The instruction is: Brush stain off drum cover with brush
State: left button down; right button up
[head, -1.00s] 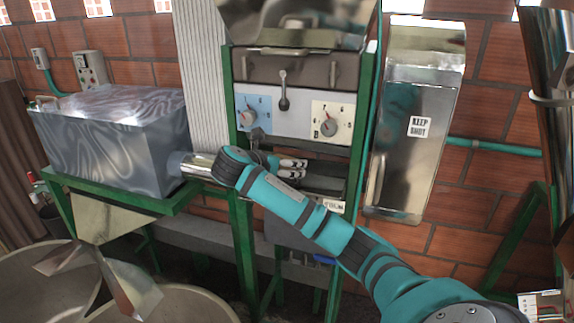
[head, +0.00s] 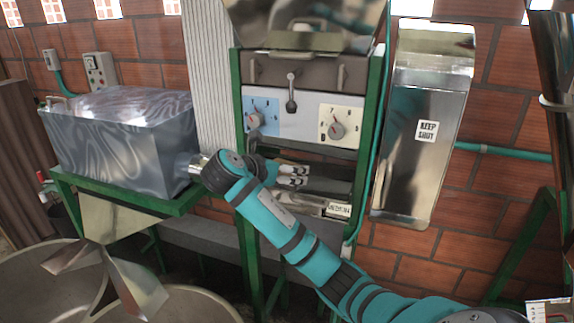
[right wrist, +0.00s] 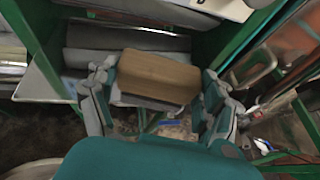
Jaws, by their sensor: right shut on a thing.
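My right gripper (head: 294,176) is in front of the lower part of the green-framed machine, below the panel with dials. In the right wrist view my right gripper (right wrist: 158,100) is shut on a brown wooden block with a dark underside, the brush (right wrist: 160,78). The brush cannot be made out in the head view. The drum cover is not certain; a shiny grey metal housing (head: 120,135) with a swirled surface stands at the left on a green frame. No clear stain can be told apart on it. My left gripper is not in view.
A blue dial plate (head: 262,115) and a cream dial plate (head: 340,126) sit above the gripper. A tall metal chute marked "KEEP SHUT" (head: 420,170) hangs at the right. Green posts (head: 243,240) stand close to my arm. Large round tubs (head: 40,285) are at the lower left.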

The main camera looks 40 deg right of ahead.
jog(key=s+a, duration=0.5)
jog(key=a, duration=0.5)
jog(key=shift+s+a+r, duration=0.2)
jog(key=shift+r, duration=0.1)
dwell(0.4)
